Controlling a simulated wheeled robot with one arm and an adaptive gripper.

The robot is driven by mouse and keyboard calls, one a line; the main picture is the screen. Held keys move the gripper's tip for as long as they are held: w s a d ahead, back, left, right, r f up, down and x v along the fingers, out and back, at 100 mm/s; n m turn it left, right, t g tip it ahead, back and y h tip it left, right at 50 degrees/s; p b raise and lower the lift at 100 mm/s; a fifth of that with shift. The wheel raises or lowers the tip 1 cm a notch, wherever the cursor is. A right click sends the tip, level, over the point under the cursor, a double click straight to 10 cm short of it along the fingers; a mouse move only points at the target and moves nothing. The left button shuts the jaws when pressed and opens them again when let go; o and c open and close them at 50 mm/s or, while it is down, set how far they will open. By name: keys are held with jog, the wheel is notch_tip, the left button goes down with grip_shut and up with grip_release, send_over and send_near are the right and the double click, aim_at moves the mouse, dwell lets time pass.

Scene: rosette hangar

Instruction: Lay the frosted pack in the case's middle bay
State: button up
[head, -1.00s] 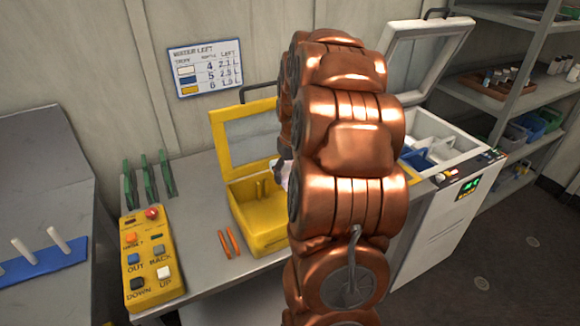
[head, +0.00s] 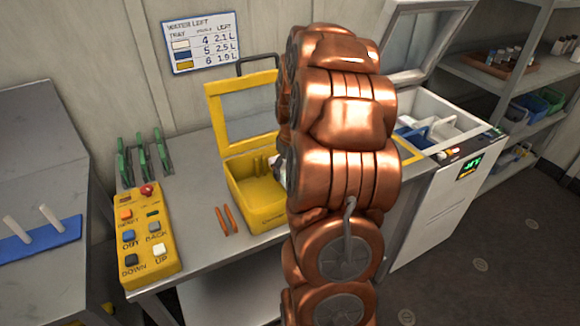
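An open yellow case (head: 232,193) stands on the grey bench, its framed lid (head: 214,122) raised against the wall side. Short yellow uprights show inside its back part; its right side is hidden behind my copper arm, so I cannot make out the middle bay. My gripper is hidden behind the arm. A small pale patch (head: 279,163) shows at the arm's left edge over the case; I cannot tell whether it is the frosted pack or part of my gripper. No frosted pack can be made out clearly.
A white chest (head: 462,132) with a raised lid and blue and white inner compartments stands right of my arm. A yellow button box (head: 147,240), two orange sticks (head: 226,219) and green clips (head: 143,158) lie left of the case. Shelves (head: 486,75) stand far right.

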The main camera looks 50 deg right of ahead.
jog(key=shift+f+b, duration=0.95)
jog(key=shift+f, duration=1.2)
jog(key=o, duration=1.5)
jog(key=shift+r, duration=0.1)
jog(key=r, duration=0.4)
jog(key=s+r, duration=0.1)
jog(key=r, duration=0.6)
jog(key=shift+s+a+r, duration=0.2)
jog(key=shift+a+r, duration=0.05)
jog(key=shift+r, duration=0.1)
